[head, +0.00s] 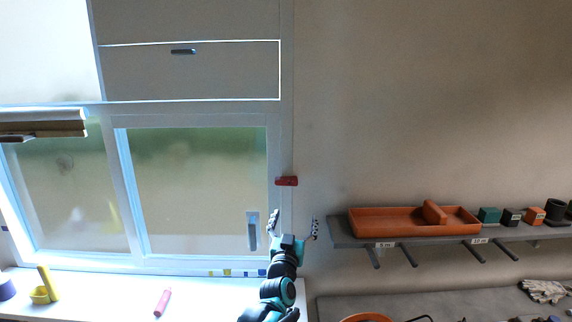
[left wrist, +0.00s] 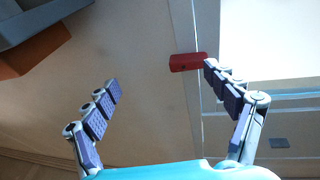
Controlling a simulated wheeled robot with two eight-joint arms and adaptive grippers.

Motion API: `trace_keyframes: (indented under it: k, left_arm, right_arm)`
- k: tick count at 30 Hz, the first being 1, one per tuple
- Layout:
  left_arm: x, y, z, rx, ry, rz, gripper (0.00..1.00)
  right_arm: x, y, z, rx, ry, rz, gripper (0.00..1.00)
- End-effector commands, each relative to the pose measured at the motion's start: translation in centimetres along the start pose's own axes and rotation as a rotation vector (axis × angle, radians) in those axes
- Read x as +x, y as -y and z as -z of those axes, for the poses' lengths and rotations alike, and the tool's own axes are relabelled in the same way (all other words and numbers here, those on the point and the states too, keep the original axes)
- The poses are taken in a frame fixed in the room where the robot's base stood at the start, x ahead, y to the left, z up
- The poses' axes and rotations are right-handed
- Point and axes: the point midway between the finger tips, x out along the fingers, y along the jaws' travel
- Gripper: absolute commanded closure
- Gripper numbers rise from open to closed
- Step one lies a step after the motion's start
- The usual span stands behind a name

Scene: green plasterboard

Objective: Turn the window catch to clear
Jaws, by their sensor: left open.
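The window catch (head: 287,181) is a small red bar on the right frame of the window, lying roughly level. It also shows red in the left wrist view (left wrist: 187,61), close to the tip of the right-hand finger there. My left gripper (head: 294,222) is open and empty, below the catch in the head view, with its fingers spread wide and pointing up. In the left wrist view, its fingers (left wrist: 161,80) have nothing between them but wall. I cannot tell whether a finger touches the catch. My right gripper is not in view.
A grey shelf (head: 345,238) on the right wall bears an orange tray (head: 385,221) and several small blocks. The wall right of the catch is bare.

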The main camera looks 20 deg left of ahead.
Motion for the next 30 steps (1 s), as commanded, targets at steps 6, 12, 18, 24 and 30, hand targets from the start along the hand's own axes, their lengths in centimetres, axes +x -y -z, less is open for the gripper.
trace_keyframes:
  k: [6,12,18,24,30]
  left_arm:
    - [3.7,2.7,1.9,0.012,-0.158,0.150,0.14]
    - [4.8,3.7,1.9,0.016,-0.195,0.195,0.14]
    - [7.9,4.3,2.4,0.017,-0.194,0.195,0.14]
    - [10.6,4.8,3.0,0.017,-0.194,0.193,0.14]
    - [11.5,5.0,3.2,0.016,-0.193,0.193,0.14]
  right_arm:
    - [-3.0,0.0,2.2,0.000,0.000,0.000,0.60]
    - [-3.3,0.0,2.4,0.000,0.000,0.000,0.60]
    - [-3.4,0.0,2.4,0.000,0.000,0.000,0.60]
    - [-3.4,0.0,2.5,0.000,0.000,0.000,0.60]
    - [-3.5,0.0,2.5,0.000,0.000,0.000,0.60]
